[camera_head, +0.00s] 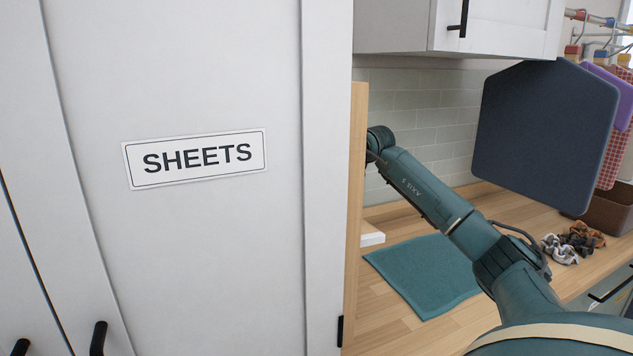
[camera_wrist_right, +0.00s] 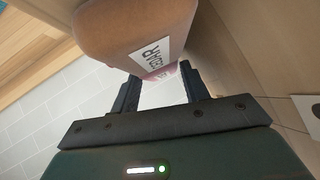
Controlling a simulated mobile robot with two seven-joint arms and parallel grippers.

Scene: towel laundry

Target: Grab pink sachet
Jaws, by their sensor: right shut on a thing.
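My right gripper (camera_wrist_right: 160,76) shows in the right wrist view, its two dark fingers apart with a thing between their tips. A pink piece (camera_wrist_right: 163,72), which looks like the edge of the pink sachet, lies between the fingertips; most of it is hidden. A brown rounded block (camera_wrist_right: 125,28) with a white label ending in "EDAR" is right beyond the fingertips and covers part of the pink piece. In the head view my right arm reaches left behind the cabinet's side, so that gripper is hidden there. My left gripper is not in view.
A white cabinet door (camera_head: 220,260) marked "SHEETS" fills the left half. A teal towel (camera_head: 428,272) lies on the wooden counter (camera_head: 385,325). A dark board-like panel (camera_head: 545,130) hangs at right, near several scrunchies (camera_head: 570,245). A wooden panel (camera_wrist_right: 245,45) stands close to the right gripper.

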